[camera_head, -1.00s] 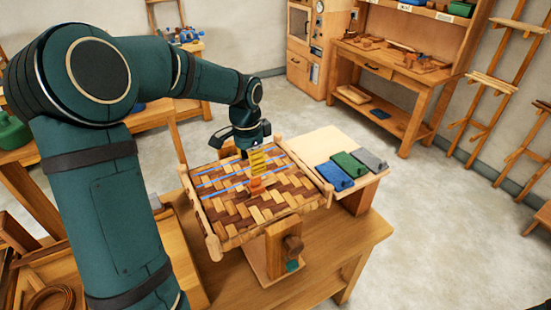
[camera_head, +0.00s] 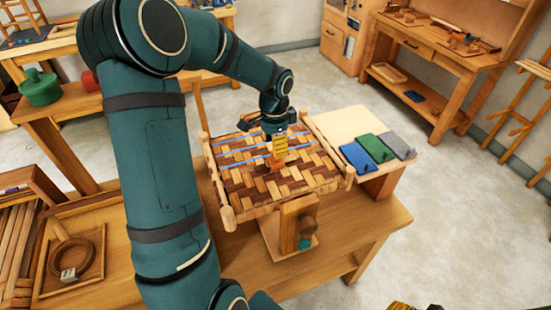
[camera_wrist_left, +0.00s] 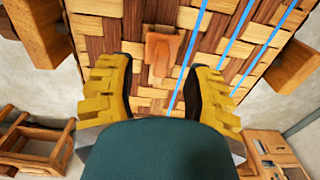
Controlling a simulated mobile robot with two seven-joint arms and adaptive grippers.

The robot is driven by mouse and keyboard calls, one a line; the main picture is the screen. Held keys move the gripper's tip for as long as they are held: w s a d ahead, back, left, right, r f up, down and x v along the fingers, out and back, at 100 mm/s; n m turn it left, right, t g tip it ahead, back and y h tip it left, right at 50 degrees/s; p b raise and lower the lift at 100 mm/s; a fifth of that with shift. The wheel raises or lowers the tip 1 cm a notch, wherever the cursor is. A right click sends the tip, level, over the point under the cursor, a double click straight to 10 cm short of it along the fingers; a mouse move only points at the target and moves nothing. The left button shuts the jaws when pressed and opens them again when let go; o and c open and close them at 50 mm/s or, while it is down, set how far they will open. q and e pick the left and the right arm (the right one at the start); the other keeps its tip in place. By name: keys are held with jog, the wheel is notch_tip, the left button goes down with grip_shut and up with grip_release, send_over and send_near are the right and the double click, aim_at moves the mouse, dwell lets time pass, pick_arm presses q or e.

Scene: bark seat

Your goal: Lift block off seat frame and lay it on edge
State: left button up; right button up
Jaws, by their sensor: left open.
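The seat frame (camera_head: 228,217) has a woven top of light and dark strips with blue lines across it. It rests on a stand on the wooden bench. A small orange-brown block (camera_head: 276,164) lies on the weave; it also shows in the left wrist view (camera_wrist_left: 161,54). My left gripper (camera_head: 281,147) is over the seat, with yellow fingers pointing down close to the block. In the left wrist view its fingers (camera_wrist_left: 160,90) are apart, with nothing between the tips, and the block lies just ahead of them. A small yellow and dark part at the bottom edge may be my right gripper (camera_head: 402,306).
A pale board beside the seat carries blue (camera_head: 358,158), green (camera_head: 375,148) and grey (camera_head: 398,146) pads. A wooden clamp-like piece (camera_head: 297,224) with a round knob stands before the seat. A tray (camera_head: 97,278) with a coil lies at left. The bench's right front is clear.

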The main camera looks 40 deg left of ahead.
pick_arm(q)
jog(key=f, duration=0.4)
jog(key=shift+w+f, duration=0.25)
grip_shut()
